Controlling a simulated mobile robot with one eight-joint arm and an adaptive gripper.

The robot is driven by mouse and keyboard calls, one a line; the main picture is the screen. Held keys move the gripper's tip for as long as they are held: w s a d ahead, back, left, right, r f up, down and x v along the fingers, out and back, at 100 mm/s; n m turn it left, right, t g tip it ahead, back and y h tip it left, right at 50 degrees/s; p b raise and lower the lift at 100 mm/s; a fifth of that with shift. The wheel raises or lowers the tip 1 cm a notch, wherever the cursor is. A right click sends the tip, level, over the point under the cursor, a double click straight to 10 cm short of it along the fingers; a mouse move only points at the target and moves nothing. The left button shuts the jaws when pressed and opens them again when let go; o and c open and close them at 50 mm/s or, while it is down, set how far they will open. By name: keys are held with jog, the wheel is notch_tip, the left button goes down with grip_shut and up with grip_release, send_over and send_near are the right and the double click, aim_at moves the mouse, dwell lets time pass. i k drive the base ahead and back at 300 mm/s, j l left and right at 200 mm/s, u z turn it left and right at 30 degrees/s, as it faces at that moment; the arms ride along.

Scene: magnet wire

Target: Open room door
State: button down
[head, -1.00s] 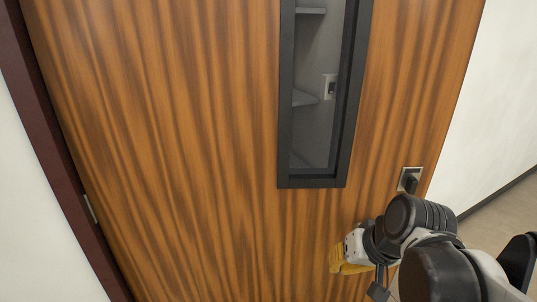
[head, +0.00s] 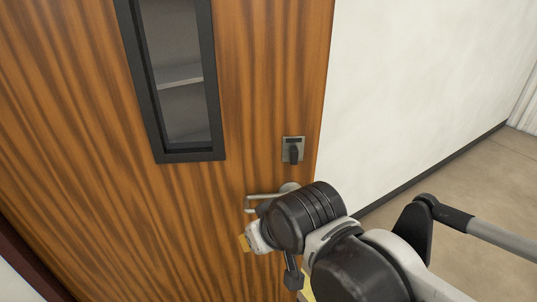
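The brown wood-grain door (head: 90,130) fills the left and middle of the head view. Its silver lever handle (head: 265,198) is low near the door's right edge, partly hidden by my arm. A black lock knob on a metal plate (head: 293,150) sits above the handle. No frame shows along the door's right edge; a white wall and floor appear beyond it.
A narrow dark-framed window (head: 186,150) in the door shows grey shelves behind it. A dark red door frame (head: 25,255) is at the lower left. The white wall (head: 420,80) stands at the right, with clear tan floor (head: 480,185) beside it.

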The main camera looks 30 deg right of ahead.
aim_at(92, 180)
jog(key=i+l+u, duration=0.1)
jog(key=l+u, duration=0.4)
jog(key=l, duration=0.8)
jog(key=k+l+u, duration=0.1)
jog(key=l+u, duration=0.35)
jog(key=l, duration=0.75)
jog(key=i+l+u, duration=0.35)
jog(key=l, duration=0.3)
